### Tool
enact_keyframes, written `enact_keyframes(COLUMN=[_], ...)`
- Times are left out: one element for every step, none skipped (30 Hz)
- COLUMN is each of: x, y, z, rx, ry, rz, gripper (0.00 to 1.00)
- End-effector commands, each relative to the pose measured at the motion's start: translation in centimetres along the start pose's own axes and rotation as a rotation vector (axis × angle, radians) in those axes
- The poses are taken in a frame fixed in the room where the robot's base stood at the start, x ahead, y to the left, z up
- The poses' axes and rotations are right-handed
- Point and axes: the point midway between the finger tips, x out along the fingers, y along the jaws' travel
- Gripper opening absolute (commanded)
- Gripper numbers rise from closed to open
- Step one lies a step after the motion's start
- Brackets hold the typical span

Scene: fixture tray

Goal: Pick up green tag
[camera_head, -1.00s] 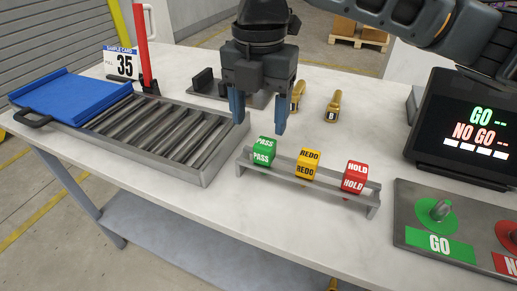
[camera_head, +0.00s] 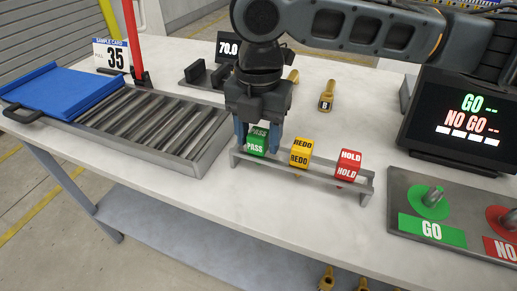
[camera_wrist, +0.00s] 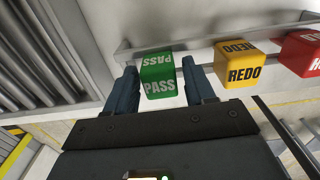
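The green tag (camera_head: 256,142), a cube marked PASS, sits at the left end of a grey rack (camera_head: 313,176). My gripper (camera_head: 258,144) is down at the rack with one finger on each side of the green tag. In the wrist view the green tag (camera_wrist: 158,76) lies between the two open fingers (camera_wrist: 162,88), with narrow gaps beside it. The fingers do not appear closed on it. Part of the tag's upper side is hidden by my gripper in the head view.
A yellow REDO cube (camera_head: 301,153) and a red HOLD cube (camera_head: 348,165) stand farther right on the rack. A roller tray (camera_head: 150,123) with a blue board is at left. A GO/NO GO screen (camera_head: 470,120) and button panel (camera_head: 450,210) are at right.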

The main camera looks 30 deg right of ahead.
Motion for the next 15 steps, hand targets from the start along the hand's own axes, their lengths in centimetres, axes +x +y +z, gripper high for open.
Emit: enact_keyframes(x=[-0.01,-0.01,-0.02,-0.02,-0.02,-0.02,-0.02,-0.02,-0.03,-0.03,-0.03,-0.03,-0.03,-0.04,-0.04], y=[0.0,0.01,0.01,0.01,0.01,0.01,0.01,0.01,0.01,0.01,0.01,0.01,0.01,0.01,0.01], z=[0.0,0.0,0.0,0.0,0.0,0.0,0.0,0.0,0.0,0.0,0.01,0.01,0.0,0.01,0.01], rx=[0.0,0.0,0.0,0.0,0.0,0.0,0.0,0.0,0.0,0.0,0.0,0.0,0.0,0.0,0.0], ry=[0.0,0.0,0.0,0.0,0.0,0.0,0.0,0.0,0.0,0.0,0.0,0.0,0.0,0.0,0.0], rz=[0.0,0.0,0.0,0.0,0.0,0.0,0.0,0.0,0.0,0.0,0.0,0.0,0.0,0.0,0.0], gripper=[0.49,0.46,0.42,0.39,0.36,0.32,0.3,0.27,0.23,0.2,0.17,0.13,0.1,0.1,0.1])
